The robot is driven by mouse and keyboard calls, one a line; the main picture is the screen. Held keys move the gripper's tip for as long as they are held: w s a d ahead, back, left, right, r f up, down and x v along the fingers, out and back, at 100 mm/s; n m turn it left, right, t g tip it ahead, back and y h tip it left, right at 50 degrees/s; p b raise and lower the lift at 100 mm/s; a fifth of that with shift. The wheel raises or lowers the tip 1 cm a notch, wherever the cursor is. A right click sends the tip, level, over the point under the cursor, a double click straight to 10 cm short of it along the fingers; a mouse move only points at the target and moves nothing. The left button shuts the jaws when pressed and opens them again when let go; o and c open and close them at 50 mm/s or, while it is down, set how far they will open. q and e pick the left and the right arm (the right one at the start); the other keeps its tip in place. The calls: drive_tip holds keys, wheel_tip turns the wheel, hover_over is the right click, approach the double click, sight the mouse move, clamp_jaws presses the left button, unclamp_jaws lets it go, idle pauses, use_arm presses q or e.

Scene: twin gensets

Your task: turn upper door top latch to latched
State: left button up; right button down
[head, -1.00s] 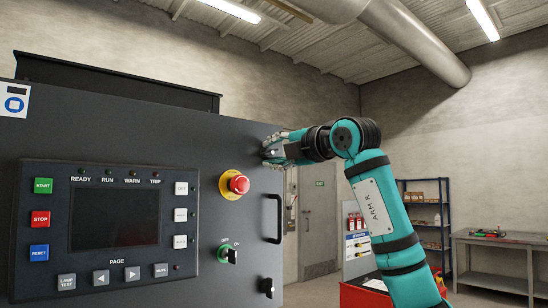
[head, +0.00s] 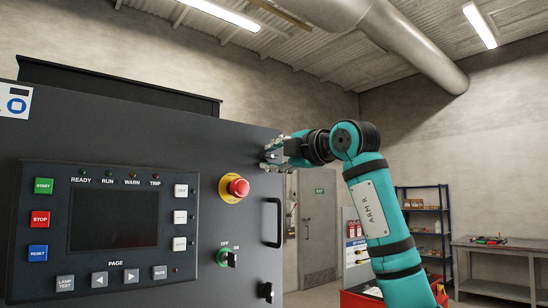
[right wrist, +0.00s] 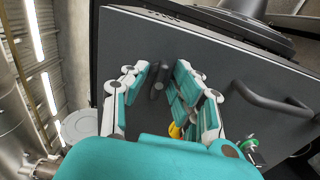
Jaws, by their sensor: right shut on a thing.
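The upper door (head: 150,137) is a dark grey panel with controls, and it fills the left of the head view. Its top latch (right wrist: 157,83) is a small dark lever, seen between my right fingers in the right wrist view. In the head view the fingers hide most of this latch. My right gripper (head: 271,154) is at the door's upper right corner, shut on the top latch; its fingers (right wrist: 160,88) stand on both sides of the lever. My left gripper is not in view.
Below the gripper are a black door handle (head: 279,222), a red emergency stop (head: 238,187), an off/on key switch (head: 228,258) and a lower latch (head: 267,291). A shelf rack (head: 424,225) and workbench (head: 495,252) stand farther back right.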

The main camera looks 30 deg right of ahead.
drive_tip(key=c, duration=1.1)
unclamp_jaws()
drive_tip(key=shift+d, duration=0.15)
drive_tip(key=s, duration=0.8)
drive_tip(key=s+d, duration=0.1)
drive_tip(key=s, duration=0.3)
drive_tip(key=shift+f, duration=0.1)
